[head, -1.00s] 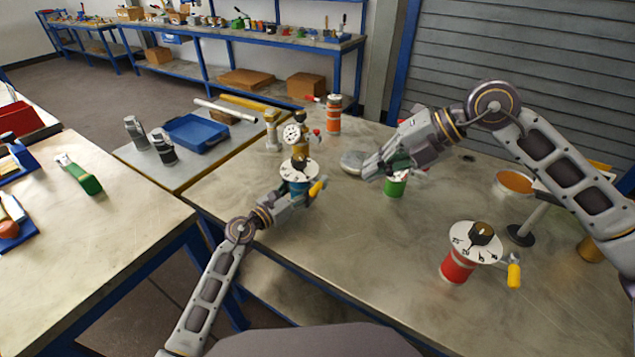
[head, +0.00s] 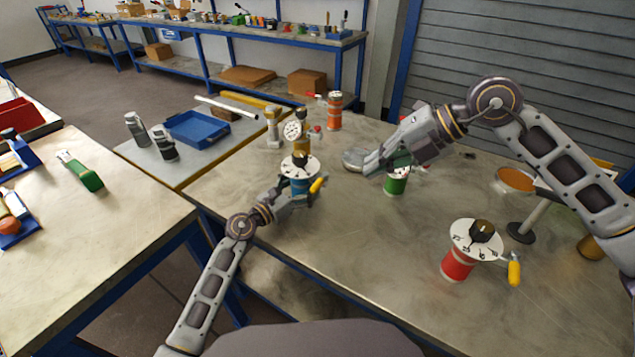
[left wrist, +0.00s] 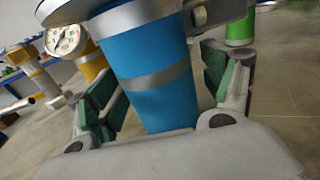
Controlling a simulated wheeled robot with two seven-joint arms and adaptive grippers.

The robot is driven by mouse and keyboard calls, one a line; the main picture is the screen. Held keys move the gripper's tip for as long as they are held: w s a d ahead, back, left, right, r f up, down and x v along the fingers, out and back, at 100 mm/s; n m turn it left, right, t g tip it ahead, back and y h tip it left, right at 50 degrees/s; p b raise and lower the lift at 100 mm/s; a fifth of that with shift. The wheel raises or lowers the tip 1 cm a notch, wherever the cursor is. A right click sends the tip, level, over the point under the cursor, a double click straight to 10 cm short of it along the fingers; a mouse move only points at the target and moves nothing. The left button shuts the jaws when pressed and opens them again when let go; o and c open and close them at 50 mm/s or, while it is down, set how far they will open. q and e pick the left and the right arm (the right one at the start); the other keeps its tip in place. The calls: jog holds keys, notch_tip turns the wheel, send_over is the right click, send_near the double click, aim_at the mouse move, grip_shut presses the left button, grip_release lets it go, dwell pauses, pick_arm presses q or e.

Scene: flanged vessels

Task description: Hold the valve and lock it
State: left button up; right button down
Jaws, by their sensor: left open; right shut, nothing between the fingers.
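A blue valve vessel (head: 300,185) with a white dial (head: 300,165), dark knob and yellow handle (head: 317,186) stands on the table. My left gripper (head: 303,197) is open at it. In the left wrist view the blue body (left wrist: 153,85), with its grey band, stands between the two green-padded fingers; a gap shows beside the right finger. My right gripper (head: 370,170) is shut and empty, beside and partly over a green valve (head: 396,185), whose top it partly hides. A red valve (head: 457,264) with a white dial and yellow handle stands at the front right.
Behind the blue valve stand a yellow vessel with a gauge (head: 293,130) and an orange vessel (head: 334,112). A grey disc (head: 353,158), an orange dish (head: 515,180) and a black-footed post (head: 520,232) are also on the table. The table's front middle is clear.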

pick_arm(q)
jog(key=shift+s+a, duration=0.1)
jog(key=shift+s, duration=0.05)
jog(key=shift+v, duration=5.85)
jog(key=shift+r, duration=0.15)
notch_tip(320, 180, up, 9)
jog(key=p, duration=0.9)
jog(key=shift+r+p, duration=0.4)
jog(key=shift+p, duration=0.15)
jog(key=shift+f, duration=0.1)
